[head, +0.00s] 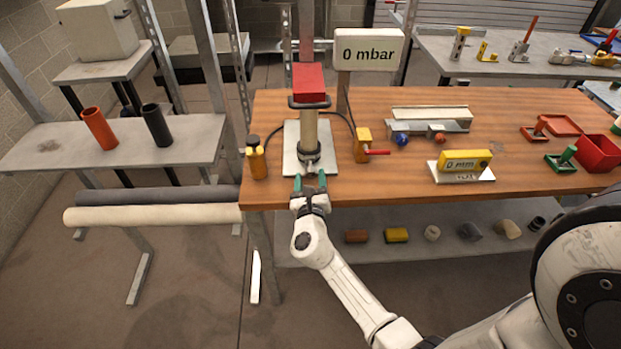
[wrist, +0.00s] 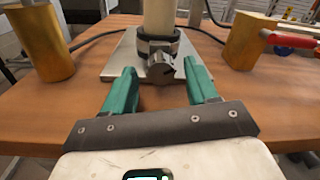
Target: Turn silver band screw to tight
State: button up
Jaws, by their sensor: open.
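The silver band screw (wrist: 162,66) sits low on the front of the dark clamp band around a beige upright pipe (wrist: 159,18). In the head view the pipe (head: 309,130) stands on a light metal plate (head: 293,160) with a red block (head: 309,82) on top. My gripper (wrist: 162,82) is open, its two green fingers pointing at the screw, one to each side and short of it in the wrist view. In the head view my gripper (head: 310,183) is at the table's front edge, just in front of the clamp. I cannot tell whether the fingers touch anything.
A yellow fitting (head: 256,158) stands left of the plate and a yellow valve with a red handle (head: 364,145) right of it. A dark hose runs behind the pipe. A sign (head: 368,50) reads 0 mbar.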

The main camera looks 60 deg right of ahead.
jog(key=shift+d, duration=0.1)
jog(key=shift+c, duration=0.3)
jog(key=c, duration=1)
jog(key=shift+w+f+m+b, duration=0.1)
jog(key=shift+f+m+b, duration=0.1)
jog(key=shift+m+b, duration=2)
jog(key=m+b, duration=0.4)
jog(key=m, duration=0.1)
jog(key=shift+r+m, duration=0.2)
jog(key=shift+m, duration=0.1)
